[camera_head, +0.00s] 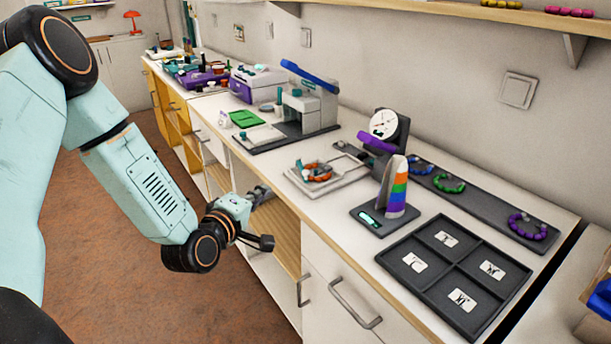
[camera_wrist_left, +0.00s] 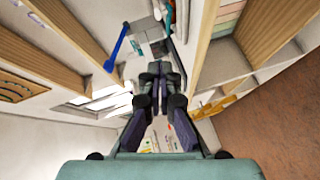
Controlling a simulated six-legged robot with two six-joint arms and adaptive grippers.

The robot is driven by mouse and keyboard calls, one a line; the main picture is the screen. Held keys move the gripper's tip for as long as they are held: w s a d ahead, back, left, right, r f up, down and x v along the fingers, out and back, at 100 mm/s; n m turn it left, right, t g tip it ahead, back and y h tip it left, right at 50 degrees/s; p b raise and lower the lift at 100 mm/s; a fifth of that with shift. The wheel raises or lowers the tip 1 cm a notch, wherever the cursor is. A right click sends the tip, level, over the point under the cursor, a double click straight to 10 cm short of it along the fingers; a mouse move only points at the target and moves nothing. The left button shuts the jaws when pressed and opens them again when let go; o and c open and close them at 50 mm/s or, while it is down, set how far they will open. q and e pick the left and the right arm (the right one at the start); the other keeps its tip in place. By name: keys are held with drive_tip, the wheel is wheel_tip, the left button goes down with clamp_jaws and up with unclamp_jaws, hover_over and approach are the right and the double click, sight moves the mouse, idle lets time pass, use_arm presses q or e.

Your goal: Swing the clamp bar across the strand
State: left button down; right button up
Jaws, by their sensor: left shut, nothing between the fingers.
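My left gripper (camera_head: 263,190) is shut and empty, in front of the open shelf below the counter's front edge. In the left wrist view its fingers (camera_wrist_left: 158,75) come together with nothing between them. A grey press-like device with a blue bar (camera_head: 310,77) stands on a dark base at the back of the counter; the blue bar also shows in the left wrist view (camera_wrist_left: 118,50). A gauge stand has a purple bar (camera_head: 376,142). I cannot tell which bar is the clamp bar. Orange beads (camera_head: 314,171) lie in a pale tray (camera_head: 297,183). My right gripper is out of view.
A dark four-compartment tray (camera_head: 458,269) with cards lies at the counter's near right. A rainbow-striped cone (camera_head: 396,190) stands beside the gauge. Bead bracelets (camera_head: 448,184) lie on a dark strip by the wall. Drawer handles (camera_head: 352,305) jut from the counter front.

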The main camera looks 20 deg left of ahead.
use_arm(q)
drive_tip(key=shift+n, duration=0.4)
drive_tip(key=w+b, duration=0.1)
drive_tip(key=w, duration=0.3)
drive_tip(key=w+d+f+b, duration=0.1)
drive_tip(key=w, duration=0.3)
drive_tip(key=w+f+b, duration=0.1)
drive_tip(key=w, duration=0.3)
drive_tip(key=shift+w+d+f, duration=0.25)
drive_tip(key=shift+w+d, duration=0.05)
drive_tip(key=shift+d, duration=0.1)
